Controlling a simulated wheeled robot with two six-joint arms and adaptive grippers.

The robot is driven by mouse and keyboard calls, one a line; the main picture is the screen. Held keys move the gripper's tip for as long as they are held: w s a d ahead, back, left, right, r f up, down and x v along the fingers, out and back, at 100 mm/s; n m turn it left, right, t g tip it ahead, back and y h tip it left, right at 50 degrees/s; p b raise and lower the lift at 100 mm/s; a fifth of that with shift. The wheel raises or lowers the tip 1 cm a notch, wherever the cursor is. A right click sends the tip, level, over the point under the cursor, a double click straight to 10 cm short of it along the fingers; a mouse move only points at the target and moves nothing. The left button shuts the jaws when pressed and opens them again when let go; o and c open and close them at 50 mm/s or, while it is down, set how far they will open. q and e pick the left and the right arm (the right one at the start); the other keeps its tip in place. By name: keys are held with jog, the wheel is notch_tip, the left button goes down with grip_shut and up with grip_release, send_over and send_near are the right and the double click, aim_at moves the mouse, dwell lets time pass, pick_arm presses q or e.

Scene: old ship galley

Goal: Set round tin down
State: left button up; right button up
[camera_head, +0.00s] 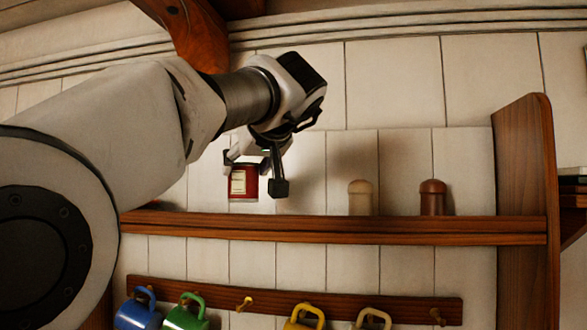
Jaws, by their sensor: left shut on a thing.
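The round tin (243,184) is red with a pale label and is upright. It shows just above the left part of the wooden shelf (330,228); I cannot tell whether its base touches the board. My left gripper (257,180) reaches down from above and is shut on the tin, with one dark finger in front of its right side. The tin's upper right part is hidden by the gripper. My right gripper is not in view.
A pale shaker (360,197) and a dark brown shaker (432,197) stand on the shelf to the right. A wooden side panel (522,200) closes the right end. Below hang a blue mug (138,312), a green mug (185,316) and others. Shelf between tin and pale shaker is clear.

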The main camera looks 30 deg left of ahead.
aim_at(251, 191)
pick_arm(q)
jog(key=w+a+f, duration=0.1)
jog(key=w, duration=0.1)
jog(key=w+a+f, duration=0.1)
jog(key=w+f, duration=0.1)
jog(key=w+a+f, duration=0.1)
jog(key=w, duration=0.1)
jog(key=shift+w+a+f, duration=0.2)
jog(key=shift+w+f, duration=0.05)
jog(key=shift+s, duration=0.25)
jog(key=shift+w+f, duration=0.15)
jog(key=o, duration=1.5)
jog(key=shift+w, duration=0.1)
jog(key=shift+c, duration=0.2)
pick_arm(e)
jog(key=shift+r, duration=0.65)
